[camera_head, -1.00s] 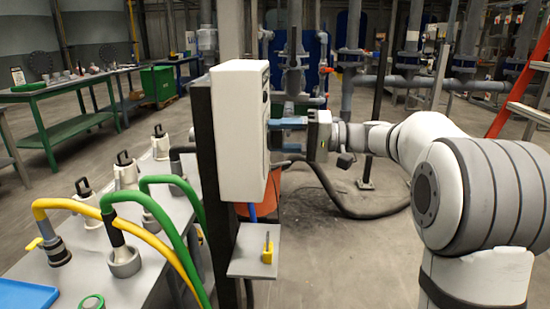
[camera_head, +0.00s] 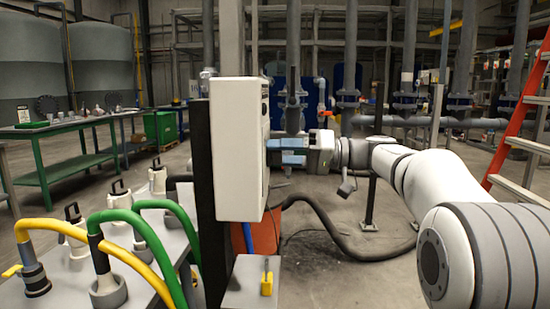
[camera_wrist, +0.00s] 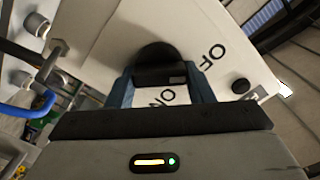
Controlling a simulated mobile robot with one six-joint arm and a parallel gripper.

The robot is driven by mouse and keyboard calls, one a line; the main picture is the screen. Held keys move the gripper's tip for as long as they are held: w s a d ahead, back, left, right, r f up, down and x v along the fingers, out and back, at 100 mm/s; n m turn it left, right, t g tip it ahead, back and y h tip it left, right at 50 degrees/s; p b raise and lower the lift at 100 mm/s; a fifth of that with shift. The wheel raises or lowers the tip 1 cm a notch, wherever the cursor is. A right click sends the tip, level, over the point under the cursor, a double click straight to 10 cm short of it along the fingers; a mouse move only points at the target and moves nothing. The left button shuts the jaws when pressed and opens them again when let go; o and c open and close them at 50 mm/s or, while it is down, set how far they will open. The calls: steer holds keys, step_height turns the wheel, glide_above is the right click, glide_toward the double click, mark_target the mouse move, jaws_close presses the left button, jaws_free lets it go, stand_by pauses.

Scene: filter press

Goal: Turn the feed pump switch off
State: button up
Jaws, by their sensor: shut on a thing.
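The white switch box (camera_head: 238,150) stands on a dark post in the head view, seen from its side. Its front panel (camera_wrist: 120,30) fills the upper wrist view, with the printed words OFF and ON. A black rotary knob (camera_wrist: 158,62) is on the panel. My gripper (camera_head: 284,150) is at the box's right face in the head view. In the wrist view its two blue-grey fingers (camera_wrist: 163,90) are on either side of the knob, shut on its dark handle. The knob's pointer direction is partly hidden by my gripper.
A small round black button (camera_wrist: 240,86) is on the panel beside OFF. Below the box is a small shelf (camera_head: 240,290) with a yellow-handled item (camera_head: 267,283). Yellow and green hoses (camera_head: 140,232) lie at left. A red ladder (camera_head: 520,100) stands at right.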

steer(key=shift+d+f, duration=0.1)
steer(key=shift+f, duration=0.05)
steer(key=o, duration=1)
steer(key=shift+c, duration=0.2)
steer(key=d+p, duration=0.1)
steer(key=d, duration=0.7)
steer(key=shift+p, duration=0.4)
steer(key=shift+s+a, duration=0.1)
